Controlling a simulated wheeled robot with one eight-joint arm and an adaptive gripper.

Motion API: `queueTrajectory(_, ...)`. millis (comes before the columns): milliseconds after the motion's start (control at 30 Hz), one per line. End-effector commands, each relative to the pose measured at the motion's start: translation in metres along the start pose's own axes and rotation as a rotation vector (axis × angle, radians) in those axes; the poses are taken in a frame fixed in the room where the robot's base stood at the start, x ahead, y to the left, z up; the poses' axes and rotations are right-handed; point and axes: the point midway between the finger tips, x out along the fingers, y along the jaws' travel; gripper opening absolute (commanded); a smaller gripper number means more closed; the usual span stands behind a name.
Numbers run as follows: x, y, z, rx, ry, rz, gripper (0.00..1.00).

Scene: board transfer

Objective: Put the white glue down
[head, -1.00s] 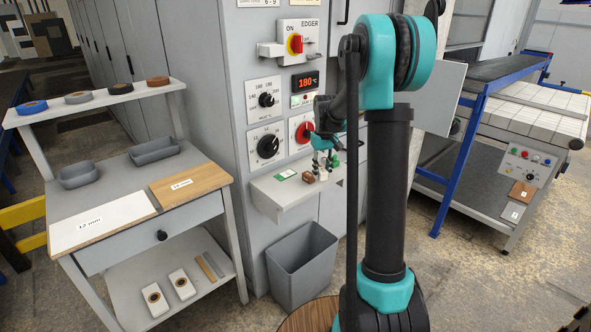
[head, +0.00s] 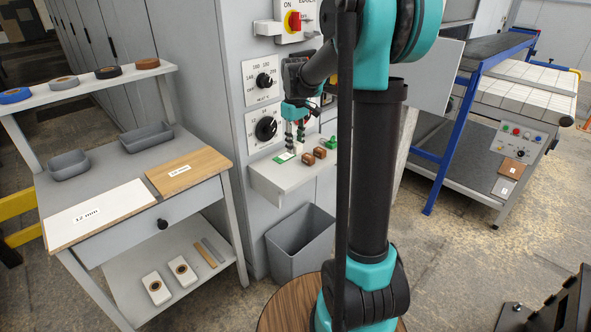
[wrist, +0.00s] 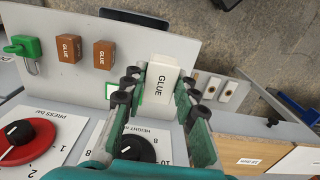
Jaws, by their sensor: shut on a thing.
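The white glue block (wrist: 158,82), marked GLUE, is between the fingers of my gripper (wrist: 154,92) in the wrist view. My gripper is shut on it. In the head view my gripper (head: 296,138) points down over the left part of the small grey shelf (head: 268,178) on the edger. The block is mostly hidden there, and I cannot tell whether it touches the shelf. A green and white card (head: 284,157) lies by the fingers, partly covered in the wrist view.
Two brown glue blocks (wrist: 68,48) (wrist: 104,55) stand on the shelf beside my gripper, with a green padlock (wrist: 25,47) beyond them. Dials (head: 266,128) are on the panel behind. A grey bin (head: 300,240) stands below the shelf.

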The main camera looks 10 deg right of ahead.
Motion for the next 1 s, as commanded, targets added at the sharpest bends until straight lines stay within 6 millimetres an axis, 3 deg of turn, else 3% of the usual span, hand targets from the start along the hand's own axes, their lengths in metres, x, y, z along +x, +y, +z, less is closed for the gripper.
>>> queueTrajectory(100, 0.030, 0.000, 0.000, 0.000, 0.000, 0.000, 0.00)
queueTrajectory(300, 0.064, 0.000, -0.001, 0.001, 0.000, 0.000, 0.00)
queueTrajectory(567, 0.081, 0.000, -0.001, 0.001, 0.000, 0.000, 0.00)
queueTrajectory(800, 0.110, 0.000, 0.000, 0.001, 0.000, 0.000, 0.00)
queueTrajectory(1000, 0.110, 0.000, 0.000, 0.001, 0.000, 0.000, 0.00)
